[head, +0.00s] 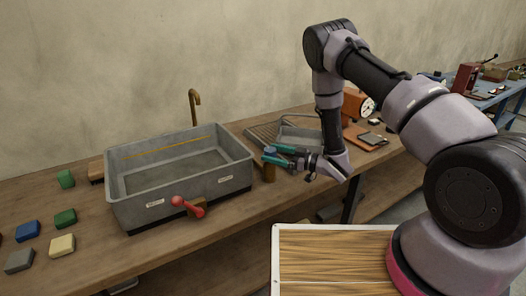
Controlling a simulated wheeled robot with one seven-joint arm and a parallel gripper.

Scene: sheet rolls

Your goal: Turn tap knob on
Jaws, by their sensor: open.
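A grey basin sink (122,203) stands on the wooden bench at the left. A curved brass tap spout (195,98) rises behind its back rim. My gripper (272,155) is open, with teal fingers pointing left, just right of the sink and well apart from the red knob. Whether anything lies between the fingers is hard to tell.
A small brown bottle (269,174) stands right by my fingertips. A grey tray (300,136) and an orange scale (357,103) are behind my arm. Several coloured blocks, including a green one (65,217), lie left of the sink. The bench front below the knob is clear.

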